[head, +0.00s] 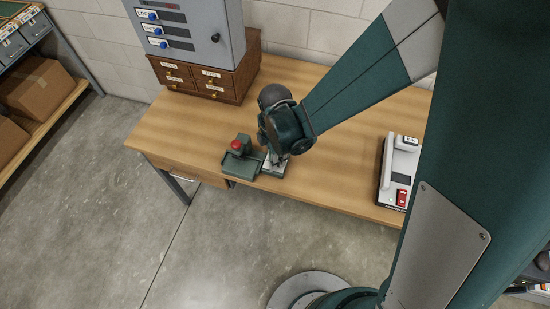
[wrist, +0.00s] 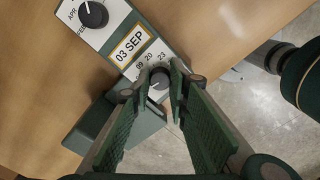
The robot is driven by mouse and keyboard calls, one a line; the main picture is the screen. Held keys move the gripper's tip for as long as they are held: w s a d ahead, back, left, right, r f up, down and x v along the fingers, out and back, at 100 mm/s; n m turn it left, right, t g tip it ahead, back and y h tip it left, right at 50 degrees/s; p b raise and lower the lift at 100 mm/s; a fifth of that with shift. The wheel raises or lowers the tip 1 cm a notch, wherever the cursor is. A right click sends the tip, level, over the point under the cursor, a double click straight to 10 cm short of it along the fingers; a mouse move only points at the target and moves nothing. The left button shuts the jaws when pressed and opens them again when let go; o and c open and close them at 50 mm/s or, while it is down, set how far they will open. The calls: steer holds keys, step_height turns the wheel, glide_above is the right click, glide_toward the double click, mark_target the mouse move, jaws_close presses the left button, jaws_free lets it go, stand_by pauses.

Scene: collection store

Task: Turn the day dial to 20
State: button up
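The date device (wrist: 113,24) is pale with dark green edges. In the wrist view its window (wrist: 131,45) reads 03 SEP. The day dial (wrist: 158,78) is a dark round knob below the window, with 09, 20 and 23 readable around it; other marks are hidden by the fingers. My gripper (wrist: 162,72) has one fingertip on each side of this knob, close to it. Whether they press on it cannot be told. The month dial (wrist: 94,14) is at the top, with APR and FEB beside it. In the head view my gripper (head: 275,163) is over the device, largely covering it.
A green base with a red knob (head: 236,145) stands left of my gripper on the wooden table (head: 330,150). A drawer box (head: 207,84) under a grey cabinet (head: 190,25) stands at the back left. A white device with a red part (head: 401,165) stands to the right.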

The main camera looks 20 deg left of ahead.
steer(key=shift+c, duration=1.1)
steer(key=shift+m, duration=0.5)
steer(key=m+b, duration=0.1)
steer(key=m, duration=0.2)
steer(key=shift+f+b, duration=0.1)
steer(key=shift+b, duration=0.25)
steer(key=m+b, duration=0.1)
steer(key=m, duration=0.5)
steer(key=shift+m+b, duration=0.35)
steer(key=shift+m, duration=0.05)
steer(key=m, duration=0.4)
steer(key=shift+b, duration=0.4)
steer(key=shift+m, duration=2.1)
